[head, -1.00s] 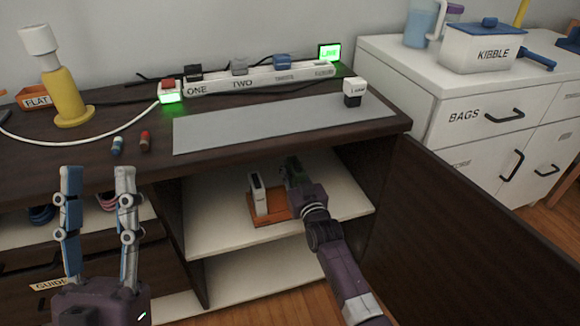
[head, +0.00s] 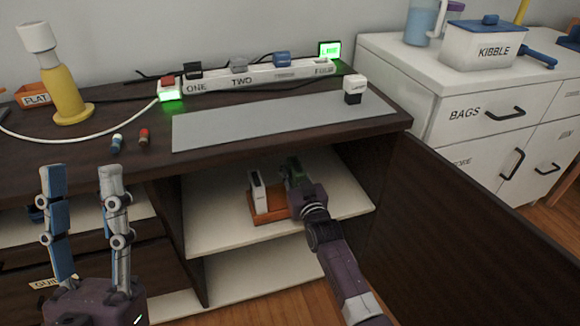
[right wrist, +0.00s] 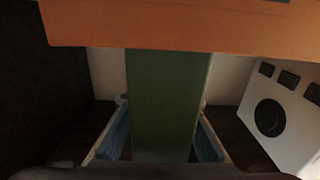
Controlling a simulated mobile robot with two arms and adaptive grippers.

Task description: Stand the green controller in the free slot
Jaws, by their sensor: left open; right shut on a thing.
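The green controller (right wrist: 165,100) is upright between the fingers of my right gripper in the right wrist view. My right gripper (head: 294,172) is shut on it, inside the open cabinet. The orange holder (head: 258,213) stands on the upper shelf, with a white controller (head: 258,191) upright in its left part. My right gripper is over the holder's right side. The holder's orange edge (right wrist: 170,25) crosses the top of the right wrist view and covers the controller's far end, so I cannot tell whether it is seated. My left gripper (head: 82,172) is open and empty, in front of the cabinet.
The dark cabinet door (head: 470,230) stands open at right. The dark tabletop (head: 110,180) is above the shelf; a grey mat (head: 270,122), power strip (head: 260,77) and yellow lamp (head: 68,100) are on it. The pale upper shelf (head: 215,230) has bare room left of the holder.

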